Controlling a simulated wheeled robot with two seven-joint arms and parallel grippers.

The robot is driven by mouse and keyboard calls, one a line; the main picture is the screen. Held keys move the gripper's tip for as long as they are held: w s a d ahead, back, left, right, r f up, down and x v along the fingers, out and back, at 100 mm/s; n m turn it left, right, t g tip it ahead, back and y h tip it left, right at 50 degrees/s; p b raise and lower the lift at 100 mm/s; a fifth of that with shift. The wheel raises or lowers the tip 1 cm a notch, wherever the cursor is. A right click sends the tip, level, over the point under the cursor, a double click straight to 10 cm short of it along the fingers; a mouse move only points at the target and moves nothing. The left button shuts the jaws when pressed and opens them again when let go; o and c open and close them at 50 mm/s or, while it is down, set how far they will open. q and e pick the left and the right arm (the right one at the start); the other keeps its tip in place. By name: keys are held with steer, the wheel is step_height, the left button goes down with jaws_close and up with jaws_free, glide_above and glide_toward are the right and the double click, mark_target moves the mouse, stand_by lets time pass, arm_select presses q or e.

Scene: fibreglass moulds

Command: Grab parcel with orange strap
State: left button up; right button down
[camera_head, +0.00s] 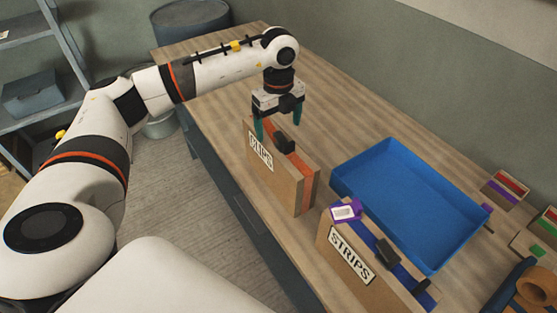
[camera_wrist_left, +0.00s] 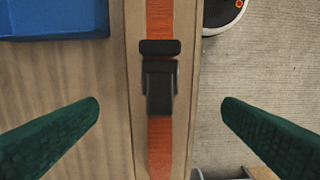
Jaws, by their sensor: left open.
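The parcel with the orange strap (camera_head: 275,172) stands upright on the wooden table, a brown box with a white label and a black handle on its top edge. My left gripper (camera_head: 278,127) is open above it, its two green fingers on either side of the handle. In the left wrist view the orange strap (camera_wrist_left: 159,145) and black handle (camera_wrist_left: 160,85) lie between the spread fingers (camera_wrist_left: 160,125), which do not touch them. My right gripper is not in view.
A blue tray (camera_head: 400,190) lies to the right. Small coloured boxes (camera_head: 505,188) and tape rolls (camera_head: 538,285) are at the right edge. The table's far part is clear.

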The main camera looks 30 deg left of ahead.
mark_target(279, 134)
arm_select(q)
step_height(279, 134, down, 4)
steer(key=shift+r+p, duration=0.15)
steer(key=shift+p, duration=0.65)
steer(key=shift+a+f, duration=0.1)
steer(key=shift+f, duration=0.25)
steer(key=shift+c, duration=0.6)
steer(key=shift+w+r, duration=0.1)
steer(key=c, duration=1.8)
